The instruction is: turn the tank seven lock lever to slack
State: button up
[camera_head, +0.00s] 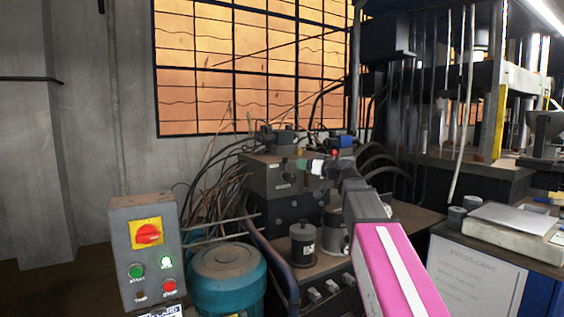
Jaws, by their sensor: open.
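My pink and grey arm reaches from the lower right toward a dark hydraulic valve block (262,176) under the window. My gripper (333,168) is small and dark at the arm's far end, open, at the right side of the block's top. Its fingers are hard to make out. A small red knob (334,153) shows just above it, and a white tag (318,167) is beside it. I cannot tell which part is the tank seven lock lever or how it is set; it may be hidden by my arm. No contact can be made out.
A grey control box (148,245) with a red rotary switch stands at the left. A teal motor (228,278) is beside it. Hoses (207,160) crowd the block's left. A workbench (480,270) with a white case (512,228) is at the right.

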aim_at(288, 161)
jog(key=x, duration=1)
jog(key=shift+w+a, duration=0.25)
jog(key=shift+a, duration=0.05)
grip_shut()
